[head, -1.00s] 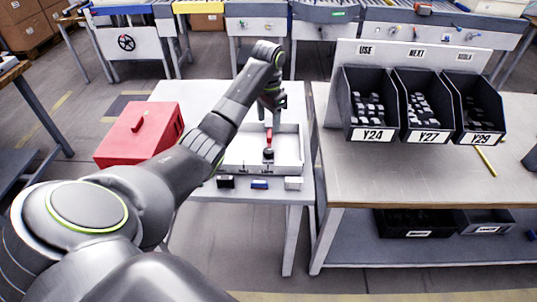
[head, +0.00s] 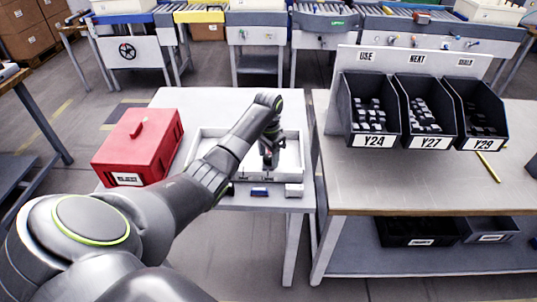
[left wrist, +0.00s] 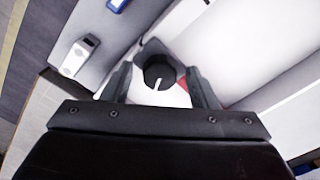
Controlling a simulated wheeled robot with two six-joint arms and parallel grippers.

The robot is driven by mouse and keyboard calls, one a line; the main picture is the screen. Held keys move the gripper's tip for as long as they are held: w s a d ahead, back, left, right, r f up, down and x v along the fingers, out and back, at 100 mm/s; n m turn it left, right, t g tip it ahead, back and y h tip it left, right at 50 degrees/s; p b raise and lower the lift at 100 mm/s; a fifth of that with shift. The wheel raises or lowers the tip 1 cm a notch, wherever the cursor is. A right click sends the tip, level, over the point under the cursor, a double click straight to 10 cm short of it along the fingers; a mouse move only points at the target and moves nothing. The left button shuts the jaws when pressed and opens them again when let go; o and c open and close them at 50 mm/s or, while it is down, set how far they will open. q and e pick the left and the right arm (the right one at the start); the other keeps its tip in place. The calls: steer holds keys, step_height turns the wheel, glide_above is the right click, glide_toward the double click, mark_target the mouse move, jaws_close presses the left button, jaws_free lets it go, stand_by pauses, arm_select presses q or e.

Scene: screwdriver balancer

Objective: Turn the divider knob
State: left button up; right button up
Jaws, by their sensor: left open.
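The divider knob (left wrist: 160,70) is round and black with a white pointer line, and shows in the left wrist view between my two fingers. My left gripper (left wrist: 162,88) is open, with one finger on each side of the knob; I cannot tell whether either finger touches it. In the head view my left gripper (head: 268,163) points down over the white tray (head: 291,160) and hides the knob. A bit of red (left wrist: 213,104) shows beside the right finger in the left wrist view. My right gripper is not in view.
A red box (head: 138,148) stands left of the tray. Small blue (head: 259,191) and white (head: 294,190) blocks sit along the table's front edge. Black bins (head: 372,110) labelled Y24, Y27 and Y29 stand on the bench at right, with a yellow pencil-like stick (head: 488,167).

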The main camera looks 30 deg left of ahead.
arm_select(q)
steer(key=c, duration=1)
steer(key=shift+o, duration=0.2)
